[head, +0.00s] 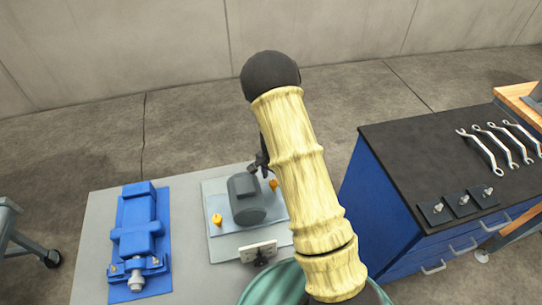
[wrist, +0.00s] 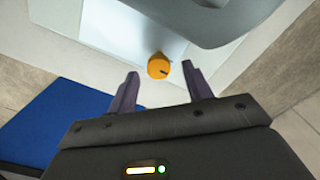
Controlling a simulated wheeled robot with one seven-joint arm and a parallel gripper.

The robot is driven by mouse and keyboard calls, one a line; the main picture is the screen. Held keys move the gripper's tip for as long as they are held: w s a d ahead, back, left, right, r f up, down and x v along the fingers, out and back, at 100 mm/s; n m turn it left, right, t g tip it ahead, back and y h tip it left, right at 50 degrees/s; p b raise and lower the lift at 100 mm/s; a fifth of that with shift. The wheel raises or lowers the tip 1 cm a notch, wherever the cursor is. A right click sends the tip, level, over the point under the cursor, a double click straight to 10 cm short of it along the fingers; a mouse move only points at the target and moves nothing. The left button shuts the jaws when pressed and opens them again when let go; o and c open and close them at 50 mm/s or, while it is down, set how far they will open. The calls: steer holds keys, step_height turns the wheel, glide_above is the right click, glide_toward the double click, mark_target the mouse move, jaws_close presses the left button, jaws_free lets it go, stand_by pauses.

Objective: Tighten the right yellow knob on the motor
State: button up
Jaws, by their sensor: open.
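The grey motor (head: 247,200) sits on a light plate (head: 222,243) on the grey table. One yellow-orange knob (head: 217,220) is at its left, and the right yellow knob (head: 273,185) is at its right, close to my arm. My gripper (head: 262,160) is just behind the right knob in the head view, partly hidden by my arm. In the wrist view my gripper (wrist: 160,76) is open, its two dark fingers apart. An orange knob (wrist: 158,66), apparently the right one, shows between the fingertips.
A blue vise-like device (head: 137,240) stands on the table left of the motor. A small white plate (head: 258,251) stands in front of the motor. A blue cabinet with a dark top (head: 400,150) stands at right, with several wrenches (head: 495,145) and small black blocks (head: 462,203) on it.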

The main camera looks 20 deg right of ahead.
step_height(320, 180, up, 16)
steer(key=shift+f+b, duration=0.2)
steer(key=shift+b, duration=0.15)
steer(key=shift+a, duration=0.1)
steer(key=s+r+n+t, duration=0.1)
steer(key=s+r+n, duration=0.2)
steer(key=s, duration=0.6)
steer(key=s+r+n+t, duration=0.1)
steer(key=s+r+n, duration=0.2)
steer(key=s+n, duration=0.3)
steer(key=s, duration=0.3)
steer(key=shift+a+n+t+p, duration=0.2)
steer(key=shift+n+t+p, duration=0.1)
steer(key=shift+n+p, duration=0.1)
steer(key=shift+s+a, duration=0.1)
steer(key=shift+s, duration=0.05)
